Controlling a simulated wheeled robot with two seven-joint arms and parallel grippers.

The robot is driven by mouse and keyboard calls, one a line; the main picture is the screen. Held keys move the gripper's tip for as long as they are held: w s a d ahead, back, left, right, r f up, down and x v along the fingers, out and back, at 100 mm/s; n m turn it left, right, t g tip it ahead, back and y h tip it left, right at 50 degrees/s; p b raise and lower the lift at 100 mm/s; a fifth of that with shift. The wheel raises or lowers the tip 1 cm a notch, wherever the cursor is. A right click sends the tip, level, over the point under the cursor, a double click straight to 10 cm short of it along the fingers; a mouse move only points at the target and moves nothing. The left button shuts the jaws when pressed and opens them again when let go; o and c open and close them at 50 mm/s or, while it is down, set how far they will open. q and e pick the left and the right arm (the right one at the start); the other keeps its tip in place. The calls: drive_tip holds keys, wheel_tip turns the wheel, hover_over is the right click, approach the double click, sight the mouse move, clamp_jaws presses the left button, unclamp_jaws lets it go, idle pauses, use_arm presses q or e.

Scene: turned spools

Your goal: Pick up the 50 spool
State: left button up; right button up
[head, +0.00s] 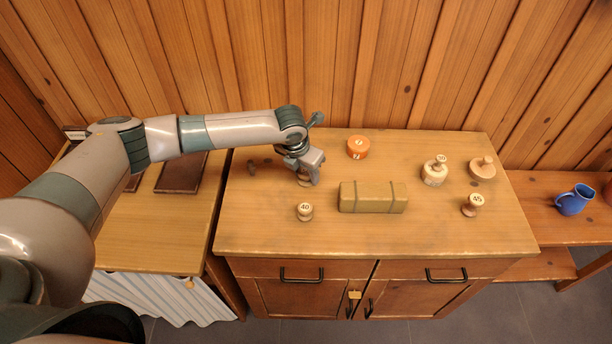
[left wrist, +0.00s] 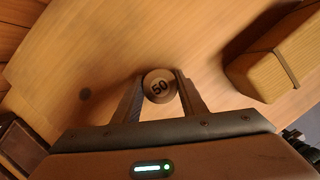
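The 50 spool (left wrist: 159,87) is a small turned wooden piece with a dark "50" on its pale round top. In the left wrist view it sits between the two fingers of my left gripper (left wrist: 160,80), which lie close against both its sides. In the head view my left gripper (head: 304,180) points down at the back left of the cabinet top, and it mostly hides this spool. Whether the spool is clear of the wood cannot be seen. My right gripper is not in view.
The 40 spool (head: 304,211) stands just in front. A tan banded box (head: 373,197) lies to its right. The 45 spool (head: 473,204), an orange round container (head: 358,147) and turned wooden pieces (head: 434,174) stand farther off. The cabinet top's (head: 400,235) front strip is clear.

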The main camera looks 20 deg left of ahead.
sight(306, 171)
use_arm(q)
drive_tip(key=shift+c, duration=1)
drive_tip(key=shift+r, duration=0.1)
drive_tip(key=shift+r+b, duration=0.4)
drive_tip(key=shift+r, duration=0.15)
wheel_tip(306, 171, up, 2)
drive_tip(key=shift+w+r+b, duration=0.1)
drive_tip(key=shift+r+b, duration=0.1)
drive_tip(key=shift+b, duration=0.4)
drive_tip(key=w+d+r+b, duration=0.4)
drive_tip(key=d+r, duration=0.3)
drive_tip(key=d, duration=0.3)
drive_tip(key=shift+w+d+r, duration=0.15)
drive_tip(key=shift+w+r, duration=0.05)
drive_tip(key=shift+w, duration=0.45)
